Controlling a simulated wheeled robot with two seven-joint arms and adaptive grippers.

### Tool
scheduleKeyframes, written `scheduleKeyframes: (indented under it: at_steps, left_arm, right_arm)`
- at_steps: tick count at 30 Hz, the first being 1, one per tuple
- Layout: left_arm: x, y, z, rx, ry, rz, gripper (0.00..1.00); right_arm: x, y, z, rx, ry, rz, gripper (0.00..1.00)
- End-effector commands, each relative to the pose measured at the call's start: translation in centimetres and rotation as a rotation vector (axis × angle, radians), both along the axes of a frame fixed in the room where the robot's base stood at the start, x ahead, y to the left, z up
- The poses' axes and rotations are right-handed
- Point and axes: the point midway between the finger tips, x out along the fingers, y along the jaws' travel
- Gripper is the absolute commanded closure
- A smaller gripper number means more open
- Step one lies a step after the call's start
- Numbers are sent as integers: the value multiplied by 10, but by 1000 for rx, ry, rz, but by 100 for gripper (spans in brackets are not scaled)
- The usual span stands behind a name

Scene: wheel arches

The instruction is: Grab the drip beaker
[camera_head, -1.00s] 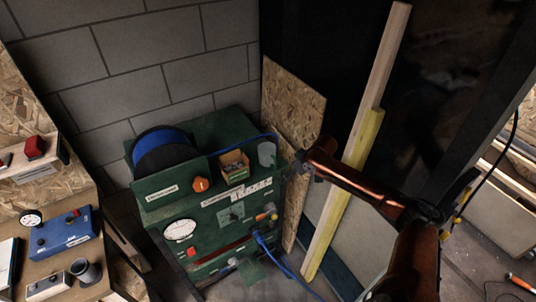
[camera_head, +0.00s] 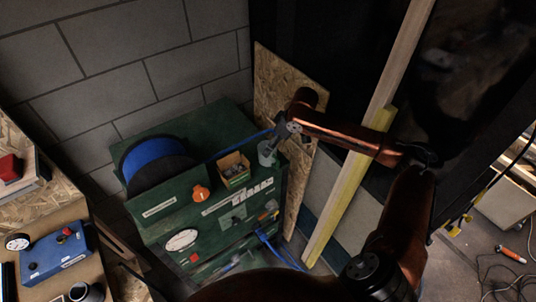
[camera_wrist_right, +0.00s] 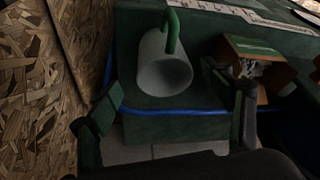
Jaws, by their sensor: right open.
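The drip beaker (camera_head: 267,153), a grey cup, stands at the right end of the green machine's top (camera_head: 215,118). In the right wrist view the beaker (camera_wrist_right: 160,68) has its round mouth facing the camera, and a green bent pipe (camera_wrist_right: 172,32) reaches over it. My right gripper (camera_head: 284,132) is just above and right of the beaker in the head view. In the wrist view its open fingers (camera_wrist_right: 170,112) lie either side of the beaker's line, with nothing between them and no clear contact. My left gripper is not in view.
A small open box of parts (camera_head: 233,170) stands left of the beaker. A blue cable (camera_wrist_right: 170,112) crosses just in front of the beaker in the wrist view. A chipboard panel (camera_head: 275,85) stands close behind the gripper.

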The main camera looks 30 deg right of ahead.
Motion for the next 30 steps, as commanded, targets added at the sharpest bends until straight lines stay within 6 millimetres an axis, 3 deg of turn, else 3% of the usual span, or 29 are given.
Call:
scheduleKeyframes:
  at_steps: [4, 8, 15, 22, 30]
  left_arm:
    - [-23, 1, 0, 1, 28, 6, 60]
    - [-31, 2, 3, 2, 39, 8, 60]
    - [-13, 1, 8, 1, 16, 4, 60]
    - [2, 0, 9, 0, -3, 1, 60]
    - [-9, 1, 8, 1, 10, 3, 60]
  right_arm:
    - [4, 4, -11, 0, 0, 2, 27]
    - [5, 6, -25, 1, 1, 3, 27]
    - [13, 9, -56, 0, -1, 0, 27]
    - [13, 8, -59, -1, -2, -2, 27]
    - [13, 8, -58, -1, -2, -2, 44]
